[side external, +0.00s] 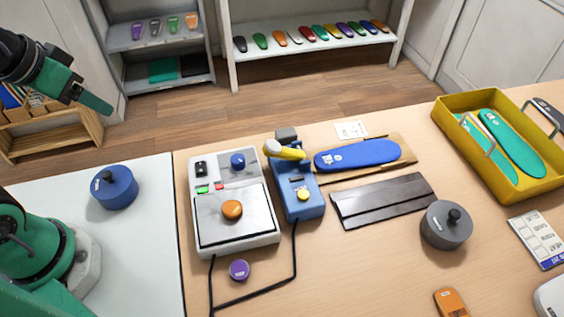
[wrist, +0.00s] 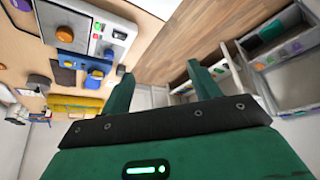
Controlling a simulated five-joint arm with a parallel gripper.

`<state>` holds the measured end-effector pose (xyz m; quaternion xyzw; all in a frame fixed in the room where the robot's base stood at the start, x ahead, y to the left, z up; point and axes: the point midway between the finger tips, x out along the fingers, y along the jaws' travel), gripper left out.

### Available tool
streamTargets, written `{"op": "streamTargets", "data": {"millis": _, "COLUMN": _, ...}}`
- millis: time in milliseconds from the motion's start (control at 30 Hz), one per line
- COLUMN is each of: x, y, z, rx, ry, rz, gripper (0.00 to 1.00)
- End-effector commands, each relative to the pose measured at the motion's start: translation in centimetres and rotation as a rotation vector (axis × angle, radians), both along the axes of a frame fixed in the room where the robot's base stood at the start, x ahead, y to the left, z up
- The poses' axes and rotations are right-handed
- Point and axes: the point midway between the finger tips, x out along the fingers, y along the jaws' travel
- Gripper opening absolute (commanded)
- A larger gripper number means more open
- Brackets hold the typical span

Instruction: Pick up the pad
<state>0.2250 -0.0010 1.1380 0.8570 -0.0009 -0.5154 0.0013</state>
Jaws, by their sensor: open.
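Which thing is the pad is not clear from the pictures. A small round orange piece (side external: 232,210) lies on the flat plate of a white machine (side external: 207,240). A small round purple piece (side external: 239,270) lies on the table in front of that machine. Blue and grey round, knobbed pieces (side external: 113,190) (side external: 445,228) stand apart to the left and right. My gripper (side external: 106,106) is raised at the upper left in the side view, away from all of these. In the wrist view my gripper (wrist: 162,74) is open, with nothing between its green fingers.
A blue device (side external: 303,203) with a yellow handle stands beside the machine, and a black cable runs in front. Further right are a blue insole (side external: 356,154), a dark flat piece (side external: 383,200) and a yellow tray (side external: 450,112) holding teal insoles. Shelves stand behind.

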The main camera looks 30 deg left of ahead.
Motion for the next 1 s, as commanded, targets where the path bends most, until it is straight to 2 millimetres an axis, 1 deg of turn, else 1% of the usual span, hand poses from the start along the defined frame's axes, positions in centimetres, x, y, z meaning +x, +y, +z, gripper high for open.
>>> {"op": "streamTargets", "data": {"millis": 167, "x": 0.8, "y": -1.0, "z": -0.2, "rx": -0.017, "ry": 0.031, "rz": -0.009, "gripper": 0.62}}
{"op": "streamTargets", "data": {"millis": 267, "x": 1.6, "y": -2.1, "z": -0.4, "rx": -0.033, "ry": 0.062, "rz": -0.014, "gripper": 0.62}}
{"op": "streamTargets", "data": {"millis": 367, "x": 2.5, "y": -3.7, "z": -0.9, "rx": -0.05, "ry": 0.102, "rz": -0.021, "gripper": 0.62}}
{"op": "streamTargets", "data": {"millis": 567, "x": 4.3, "y": -7.4, "z": -2.1, "rx": -0.074, "ry": 0.193, "rz": -0.028, "gripper": 0.62}}
{"op": "streamTargets", "data": {"millis": 700, "x": 5.2, "y": -10.3, "z": -3.3, "rx": -0.079, "ry": 0.256, "rz": -0.029, "gripper": 0.62}}
{"op": "streamTargets", "data": {"millis": 900, "x": 5.9, "y": -14.8, "z": -5.5, "rx": -0.069, "ry": 0.342, "rz": -0.027, "gripper": 0.62}}
{"op": "streamTargets", "data": {"millis": 1000, "x": 5.9, "y": -17.2, "z": -6.8, "rx": -0.056, "ry": 0.383, "rz": -0.024, "gripper": 0.62}}
